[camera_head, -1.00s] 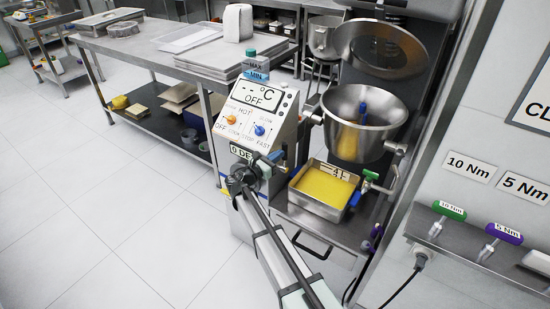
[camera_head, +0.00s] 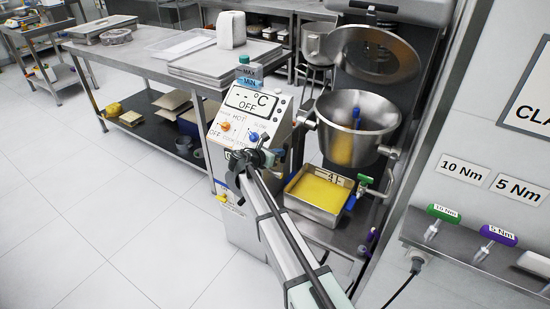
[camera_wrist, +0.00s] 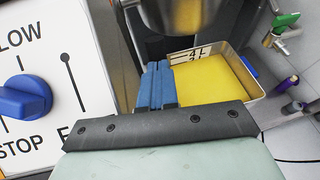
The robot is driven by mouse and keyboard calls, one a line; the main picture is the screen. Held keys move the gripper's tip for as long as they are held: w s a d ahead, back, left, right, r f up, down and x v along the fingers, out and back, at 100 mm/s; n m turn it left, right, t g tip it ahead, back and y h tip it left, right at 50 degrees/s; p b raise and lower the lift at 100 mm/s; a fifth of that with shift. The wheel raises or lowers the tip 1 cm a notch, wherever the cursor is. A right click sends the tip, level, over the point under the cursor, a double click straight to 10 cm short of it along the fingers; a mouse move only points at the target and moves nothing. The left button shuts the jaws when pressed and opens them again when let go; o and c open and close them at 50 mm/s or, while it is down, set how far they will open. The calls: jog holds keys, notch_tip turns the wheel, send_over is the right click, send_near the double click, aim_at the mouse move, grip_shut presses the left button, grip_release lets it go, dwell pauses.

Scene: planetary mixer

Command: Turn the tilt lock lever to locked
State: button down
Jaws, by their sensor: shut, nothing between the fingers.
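My gripper (camera_head: 275,156) is beside the right edge of the mixer's control panel (camera_head: 250,112), below the orange and blue knobs. In the wrist view its two blue fingers (camera_wrist: 157,86) are together and empty, pointing toward the gap between the panel and the yellow-filled tray. I cannot pick out the tilt lock lever for certain. A small yellow part (camera_head: 240,200) shows low on the panel's front, partly behind my arm. The steel bowl (camera_head: 357,120) hangs to the right of the panel, above the tray.
The steel tray (camera_head: 310,210) of yellow liquid is right of my gripper, with a green-handled tap (camera_head: 365,179) at its right. The blue knob (camera_wrist: 22,97) is close on the left in the wrist view. A wall shelf (camera_head: 465,255) holds green and purple torque drivers.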

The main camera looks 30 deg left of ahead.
jog(key=shift+w+f+g, duration=0.15)
jog(key=shift+w+g, duration=0.25)
jog(key=shift+w, duration=0.8)
jog(key=shift+w+g, duration=0.3)
jog(key=shift+g, duration=0.2)
jog(key=shift+w+f+g, duration=0.1)
jog(key=shift+w+g, duration=0.2)
jog(key=shift+g, duration=0.5)
jog(key=shift+n, duration=0.3)
jog(key=shift+s, duration=0.1)
